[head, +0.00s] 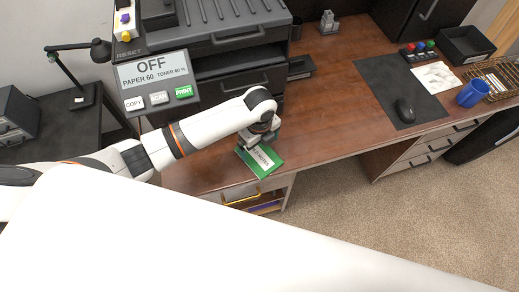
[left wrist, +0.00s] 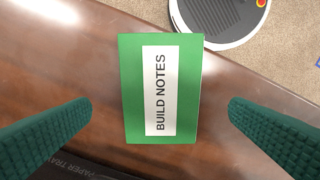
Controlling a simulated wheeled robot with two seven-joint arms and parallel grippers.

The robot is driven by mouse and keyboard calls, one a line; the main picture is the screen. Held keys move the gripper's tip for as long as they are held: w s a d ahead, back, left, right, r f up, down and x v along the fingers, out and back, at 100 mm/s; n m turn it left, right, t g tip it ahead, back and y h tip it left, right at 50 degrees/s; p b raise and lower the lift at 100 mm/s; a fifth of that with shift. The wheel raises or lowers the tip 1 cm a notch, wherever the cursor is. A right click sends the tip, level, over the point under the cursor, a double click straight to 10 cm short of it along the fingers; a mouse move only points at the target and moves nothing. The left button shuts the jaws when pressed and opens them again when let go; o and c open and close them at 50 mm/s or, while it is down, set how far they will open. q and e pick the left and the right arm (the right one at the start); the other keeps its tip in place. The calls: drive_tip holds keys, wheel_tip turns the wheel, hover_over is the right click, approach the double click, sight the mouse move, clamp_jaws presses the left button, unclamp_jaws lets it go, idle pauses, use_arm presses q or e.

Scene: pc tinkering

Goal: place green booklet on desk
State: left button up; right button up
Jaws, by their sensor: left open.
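The green booklet (head: 265,163), with a white "BUILD NOTES" label, is at the front edge of the brown desk (head: 325,115), by the printer. In the left wrist view the booklet (left wrist: 132,90) appears flat, its far end reaching past the desk edge (left wrist: 245,95) over the carpet. I cannot tell whether it touches the wood. My left gripper (head: 258,140) is over the booklet's back part. In the left wrist view its green fingers (left wrist: 160,108) are spread wide, one on each side of the booklet with gaps, not gripping it. My right gripper is not in view.
A grey printer (head: 225,40) with its control panel (head: 157,80) stands behind and left of my left arm. A mouse (head: 405,110) on a dark mat, a blue cup (head: 472,93) and a black tray (head: 466,45) are at the right. The desk middle is clear.

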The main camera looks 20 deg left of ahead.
sight(260, 156)
use_arm(q)
wheel_tip(260, 156, up, 7)
drive_tip(key=shift+f, duration=0.15)
idle(0.4)
